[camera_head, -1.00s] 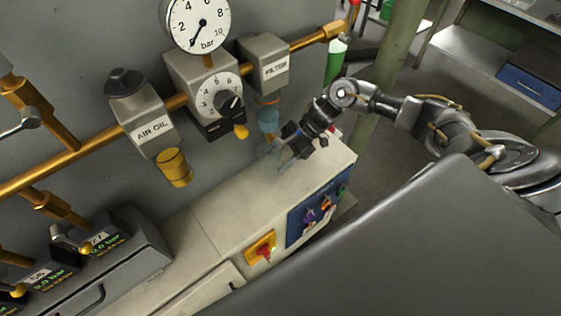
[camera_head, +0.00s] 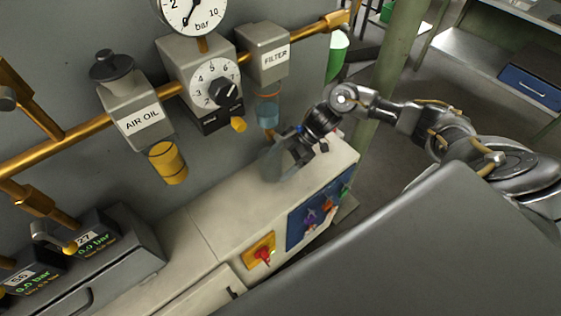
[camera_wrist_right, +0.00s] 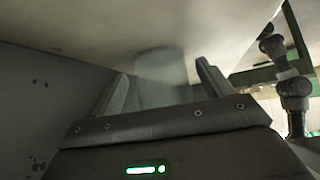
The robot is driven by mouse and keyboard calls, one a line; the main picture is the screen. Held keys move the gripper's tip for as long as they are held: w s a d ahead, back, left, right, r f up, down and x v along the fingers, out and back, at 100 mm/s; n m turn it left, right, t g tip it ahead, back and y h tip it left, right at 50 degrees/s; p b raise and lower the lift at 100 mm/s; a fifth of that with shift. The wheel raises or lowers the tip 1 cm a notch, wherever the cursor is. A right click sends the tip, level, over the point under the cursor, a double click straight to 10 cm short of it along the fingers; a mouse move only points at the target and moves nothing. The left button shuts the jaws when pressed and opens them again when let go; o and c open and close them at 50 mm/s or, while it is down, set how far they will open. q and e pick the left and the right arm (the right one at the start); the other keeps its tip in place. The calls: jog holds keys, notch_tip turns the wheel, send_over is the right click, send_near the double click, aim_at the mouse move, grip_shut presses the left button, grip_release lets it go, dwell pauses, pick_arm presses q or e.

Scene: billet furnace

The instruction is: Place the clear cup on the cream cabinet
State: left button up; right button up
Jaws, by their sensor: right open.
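The cream cabinet (camera_head: 225,210) runs along the grey wall, and its pale top is seen from above. My right gripper (camera_head: 286,160) is over the far right part of that top, with its fingers pointing left. A faint, see-through shape that looks like the clear cup (camera_head: 271,166) is at its fingertips. In the right wrist view, the clear cup (camera_wrist_right: 160,78) shows blurred between the two spread fingers of the right gripper (camera_wrist_right: 163,82). It appears to be at the pale cabinet surface (camera_wrist_right: 90,25), but contact is hard to tell. My left gripper is out of view.
A brass pipe (camera_head: 80,133) carries the air oil unit (camera_head: 138,120), a regulator (camera_head: 205,85) and the filter (camera_head: 267,58), whose bowl hangs just above my right gripper. A green post (camera_head: 395,75) stands beyond the cabinet. The middle of the cabinet top is clear.

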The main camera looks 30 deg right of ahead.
jog(key=shift+r, duration=0.15)
jog(key=b+v, duration=0.2)
jog(key=v, duration=1)
